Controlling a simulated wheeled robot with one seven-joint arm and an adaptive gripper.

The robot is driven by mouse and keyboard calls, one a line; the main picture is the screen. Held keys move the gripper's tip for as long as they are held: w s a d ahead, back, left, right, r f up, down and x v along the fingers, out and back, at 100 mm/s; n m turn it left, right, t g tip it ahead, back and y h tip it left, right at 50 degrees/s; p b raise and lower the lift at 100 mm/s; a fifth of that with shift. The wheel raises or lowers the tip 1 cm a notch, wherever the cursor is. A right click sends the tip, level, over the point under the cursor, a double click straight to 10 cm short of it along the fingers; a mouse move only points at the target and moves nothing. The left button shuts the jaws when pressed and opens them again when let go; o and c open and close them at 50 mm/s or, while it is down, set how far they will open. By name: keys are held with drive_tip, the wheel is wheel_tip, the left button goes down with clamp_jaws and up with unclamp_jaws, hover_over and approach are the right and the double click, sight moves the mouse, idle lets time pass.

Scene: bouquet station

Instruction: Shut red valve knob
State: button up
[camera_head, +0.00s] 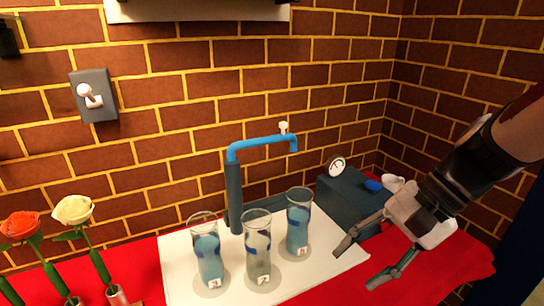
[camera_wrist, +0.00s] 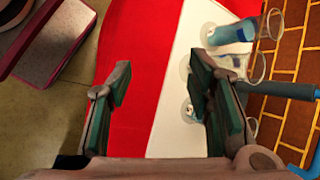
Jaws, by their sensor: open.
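A dark teal box (camera_head: 346,206) stands at the right of the table, with a round white gauge (camera_head: 336,166) and a blue knob (camera_head: 373,186) on it. I cannot clearly make out a red valve knob; a red patch beside the box, partly behind my gripper, could be a knob or the red cloth. My gripper (camera_head: 362,263) is open and empty, in front of and to the right of the box. In the wrist view my gripper (camera_wrist: 162,85) has its fingers wide apart, with only red cloth and white mat seen between them.
Three glass vases with blue contents, left (camera_head: 209,262), middle (camera_head: 257,253) and right (camera_head: 298,228), stand on a white mat (camera_head: 185,262) over a red cloth (camera_head: 440,276). A blue faucet (camera_head: 262,142) rises behind them. A rose (camera_head: 73,209) stands at left; brick walls close the back.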

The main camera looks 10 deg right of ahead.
drive_tip(key=w+d+f+m+t+y+b, duration=0.3)
drive_tip(key=w+d+f+m+y+b, duration=0.15)
drive_tip(key=w+f+m, duration=0.35)
drive_tip(key=m+t+h+b, duration=0.5)
drive_tip(key=m+t+b, duration=0.2)
drive_tip(key=m+t, duration=0.65)
approach(387, 229)
drive_tip(key=shift+g, duration=0.25)
drive_tip(key=v, duration=0.4)
drive_tip(key=shift+a+r, duration=0.15)
drive_tip(key=shift+r, duration=0.05)
drive_tip(key=shift+d+f+m, duration=0.15)
drive_tip(key=shift+d+m, duration=0.05)
drive_tip(key=shift+m, duration=0.15)
drive_tip(key=b+x, duration=0.1)
drive_tip(key=x, duration=1.2)
drive_tip(key=shift+w+b, duration=0.35)
drive_tip(key=shift+c, duration=0.5)
clamp_jaws()
